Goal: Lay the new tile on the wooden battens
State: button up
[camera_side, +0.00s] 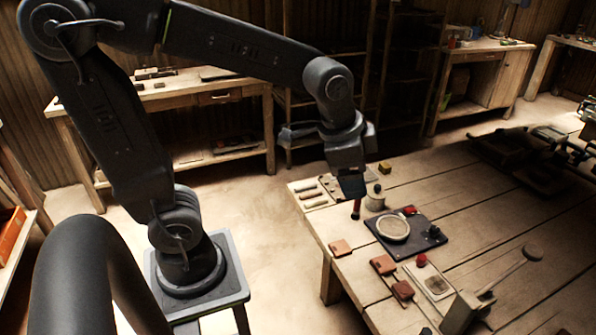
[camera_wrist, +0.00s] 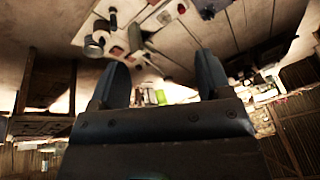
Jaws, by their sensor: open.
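My gripper (camera_side: 353,188) hangs over the far left part of the table, above and left of a dark board. In the wrist view its two fingers (camera_wrist: 162,60) stand wide apart with nothing between them. Three small reddish-brown flat pieces, which look like tiles, lie near the front edge: one on the left (camera_side: 340,247), one in the middle (camera_side: 383,264) and one on the right (camera_side: 402,289). Several short pale strips (camera_side: 313,195), possibly the battens, lie at the far left corner. I cannot tell which piece is the new tile.
The dark board (camera_side: 421,226) carries a round pale dish (camera_side: 392,228). A pale pot (camera_side: 375,199) stands behind it. A pale tray (camera_side: 434,281) and a long-handled press-like tool (camera_side: 470,308) are nearer the front. The table's right middle (camera_side: 490,225) is mostly clear.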

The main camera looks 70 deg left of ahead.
jog(key=s+a+r+n+t, duration=0.1)
jog(key=s+n, duration=0.4)
jog(key=s, duration=0.5)
jog(key=shift+r+n+t, duration=0.3)
jog(key=shift+n+t, duration=0.1)
jog(key=shift+w, duration=0.1)
dwell(0.4)
